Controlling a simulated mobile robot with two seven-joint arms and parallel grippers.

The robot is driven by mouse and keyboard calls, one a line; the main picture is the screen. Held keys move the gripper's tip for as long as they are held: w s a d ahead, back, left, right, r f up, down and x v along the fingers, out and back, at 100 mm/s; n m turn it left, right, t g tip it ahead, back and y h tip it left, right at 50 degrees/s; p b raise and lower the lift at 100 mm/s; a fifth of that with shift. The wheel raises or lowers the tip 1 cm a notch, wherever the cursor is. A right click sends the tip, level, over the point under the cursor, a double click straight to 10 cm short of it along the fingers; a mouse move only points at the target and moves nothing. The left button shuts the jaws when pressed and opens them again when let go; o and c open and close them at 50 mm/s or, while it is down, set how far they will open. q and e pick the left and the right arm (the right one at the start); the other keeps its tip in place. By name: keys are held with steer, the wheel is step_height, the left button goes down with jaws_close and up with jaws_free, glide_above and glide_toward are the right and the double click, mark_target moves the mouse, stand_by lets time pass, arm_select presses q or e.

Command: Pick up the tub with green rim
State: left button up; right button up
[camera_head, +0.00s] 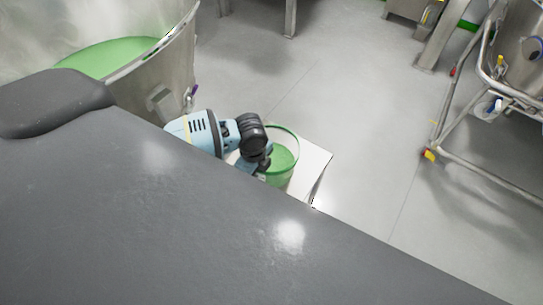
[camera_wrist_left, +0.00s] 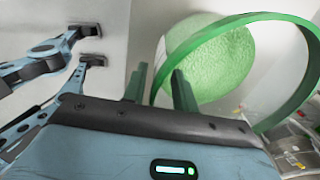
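The tub with green rim (camera_head: 281,165) stands on a white surface (camera_head: 312,168) beyond the dark grey edge, with green material inside. In the left wrist view its green rim (camera_wrist_left: 215,30) fills the right half, with the green contents (camera_wrist_left: 212,65) behind it. My left gripper (camera_head: 262,166) is at the tub's left side. In the left wrist view its two fingers (camera_wrist_left: 160,85) stand apart, and the near part of the rim appears to run between them. My right gripper (camera_wrist_left: 92,45) shows at the upper left of that view, fingers apart and empty, away from the tub.
A large steel vessel (camera_head: 160,90) with green material stands at the upper left. A steel-framed cart (camera_head: 480,175) is at the right. Grey floor (camera_head: 350,90) lies open between them. The dark grey surface in the foreground hides the tub's surroundings.

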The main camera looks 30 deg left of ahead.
arm_select(q)
steer(key=shift+f, duration=1.4)
steer(key=shift+c, duration=0.3)
jaws_close()
steer(key=shift+w+r, duration=0.1)
